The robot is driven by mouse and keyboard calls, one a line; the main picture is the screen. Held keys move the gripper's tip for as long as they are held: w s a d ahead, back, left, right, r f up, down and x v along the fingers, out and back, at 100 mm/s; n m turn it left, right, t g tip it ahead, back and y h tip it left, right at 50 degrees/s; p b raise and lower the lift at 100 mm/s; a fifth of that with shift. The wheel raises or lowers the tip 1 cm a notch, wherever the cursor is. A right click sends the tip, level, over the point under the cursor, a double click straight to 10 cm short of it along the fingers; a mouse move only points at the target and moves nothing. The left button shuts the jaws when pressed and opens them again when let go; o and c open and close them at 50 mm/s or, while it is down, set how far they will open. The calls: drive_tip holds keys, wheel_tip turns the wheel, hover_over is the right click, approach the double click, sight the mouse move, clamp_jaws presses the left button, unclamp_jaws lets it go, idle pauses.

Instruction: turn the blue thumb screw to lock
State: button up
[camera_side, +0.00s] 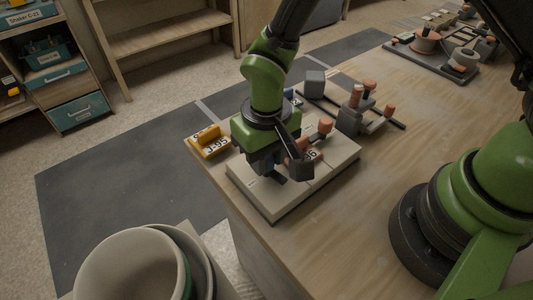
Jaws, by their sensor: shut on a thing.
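My gripper (275,172) points down, low over the left part of a pale flat plate (275,207) near the table's edge. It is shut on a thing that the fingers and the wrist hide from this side. I cannot make out the blue thumb screw there. Orange-topped knobs, one at the plate's back (325,126), stand to the right of the gripper. A label with dark digits is partly visible beside them.
A yellow block with a number tag (208,141) sits left of the plate. A dark fixture with orange knobs (354,110) stands behind it. A tray of parts (437,62) lies farther back. Pale bowls (135,265) are at front left. The wooden table (345,205) is clear right of the plate.

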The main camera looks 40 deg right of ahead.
drive_tip(key=n, duration=1.2)
drive_tip(key=shift+n, duration=2.1)
drive_tip(key=o, duration=0.9)
wheel_tip(320, 180, up, 10)
